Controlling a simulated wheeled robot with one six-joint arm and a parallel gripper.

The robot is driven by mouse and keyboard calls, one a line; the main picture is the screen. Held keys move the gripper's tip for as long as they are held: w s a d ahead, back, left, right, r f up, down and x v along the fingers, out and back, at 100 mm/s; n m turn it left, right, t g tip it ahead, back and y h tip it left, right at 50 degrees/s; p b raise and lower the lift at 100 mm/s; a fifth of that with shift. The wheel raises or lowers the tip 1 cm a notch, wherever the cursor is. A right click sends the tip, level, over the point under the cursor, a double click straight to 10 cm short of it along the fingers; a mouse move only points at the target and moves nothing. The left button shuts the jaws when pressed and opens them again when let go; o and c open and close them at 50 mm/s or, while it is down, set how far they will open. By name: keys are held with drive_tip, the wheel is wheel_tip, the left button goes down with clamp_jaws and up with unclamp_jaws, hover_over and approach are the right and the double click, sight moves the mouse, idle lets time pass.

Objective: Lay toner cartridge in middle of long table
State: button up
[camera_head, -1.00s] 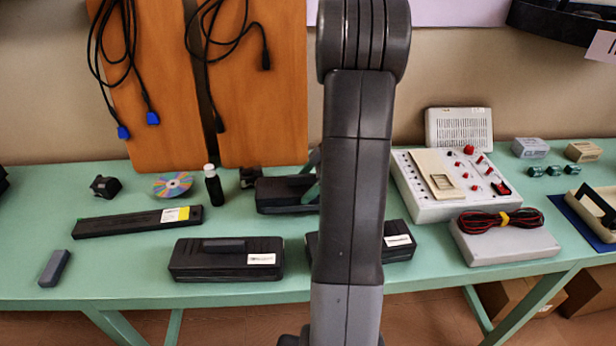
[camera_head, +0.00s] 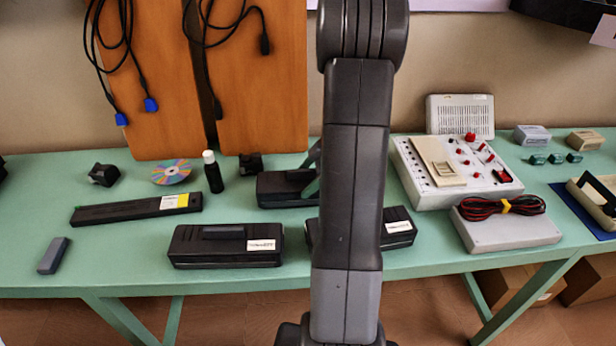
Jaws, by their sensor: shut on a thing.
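My arm stands upright in the middle of the view, and my gripper is hidden behind it, so its hold cannot be seen. A black cartridge with a white label (camera_head: 397,228) shows on both sides of the arm at the table's front middle; its centre is covered. I cannot tell whether it rests on the table or is held. A similar black cartridge (camera_head: 226,251) lies to its left. Another black unit (camera_head: 284,190) is behind, partly covered by the arm. A long thin black cartridge with a yellow-white label (camera_head: 125,211) lies farther left. The long green table (camera_head: 130,275) bears them.
At left are a small grey block (camera_head: 53,256), a disc (camera_head: 171,172) and a black bottle (camera_head: 213,175). At right are a control panel box (camera_head: 455,185) and a grey box (camera_head: 508,232) with coiled wires. Brown boards (camera_head: 262,90) stand behind. Some front-left tabletop is bare.

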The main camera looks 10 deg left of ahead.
drive_tip(key=shift+f+b, duration=0.3)
drive_tip(key=shift+b, duration=0.05)
drive_tip(key=o, duration=1.5)
drive_tip(key=shift+o, duration=0.2)
